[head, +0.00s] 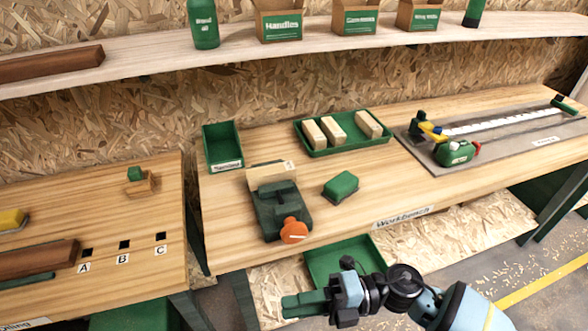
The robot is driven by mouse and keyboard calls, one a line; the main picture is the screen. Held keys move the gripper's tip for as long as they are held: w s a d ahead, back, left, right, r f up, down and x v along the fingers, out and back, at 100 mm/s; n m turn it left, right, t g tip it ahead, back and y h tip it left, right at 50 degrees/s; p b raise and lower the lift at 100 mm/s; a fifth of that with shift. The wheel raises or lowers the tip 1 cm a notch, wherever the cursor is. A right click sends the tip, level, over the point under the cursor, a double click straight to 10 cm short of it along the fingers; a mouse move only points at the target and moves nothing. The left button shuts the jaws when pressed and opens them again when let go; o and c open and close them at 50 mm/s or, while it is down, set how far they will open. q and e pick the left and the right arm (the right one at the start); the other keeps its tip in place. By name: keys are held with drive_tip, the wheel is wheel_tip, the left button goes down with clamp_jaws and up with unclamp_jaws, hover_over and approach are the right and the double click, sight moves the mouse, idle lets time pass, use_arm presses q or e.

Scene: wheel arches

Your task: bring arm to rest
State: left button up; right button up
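My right gripper (293,305) reaches in from the bottom right, in front of the workbench and just below the green bin under its front edge. Its green finger ends point left. They look close together, but I cannot tell whether they are open or shut, and no separate object shows clearly between them. My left gripper is not in view.
The workbench (345,215) carries a dark green vise (275,207) with an orange knob, a green block (341,186), a green tray (350,148) of wooden blocks and a green bin (222,146). A lower bin (350,262) sits near my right gripper. A side table (120,200) stands left.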

drive_tip(key=w+d+f+m+t+h, duration=0.2)
drive_tip(key=d+f+m+t+h, duration=0.25)
drive_tip(key=d+m+t, duration=0.5)
drive_tip(key=w+d+f+m+t+h, duration=0.35)
drive_tip(key=d+f+m+t, duration=0.25)
drive_tip(key=m, duration=0.6)
drive_tip(key=s+d+f+m+g+h, duration=0.2)
drive_tip(key=s+d+f+m+h, duration=0.2)
drive_tip(key=s+d+f, duration=0.3)
drive_tip(key=s+d+f+m+g+h, duration=0.2)
drive_tip(key=s+d+f+m+h, duration=0.25)
drive_tip(key=s+d, duration=0.4)
drive_tip(key=w+a+m, duration=0.1)
drive_tip(key=a+m, duration=0.4)
drive_tip(key=a, duration=0.6)
drive_tip(key=shift+w+f+t, duration=0.4)
drive_tip(key=shift+f+t, duration=0.05)
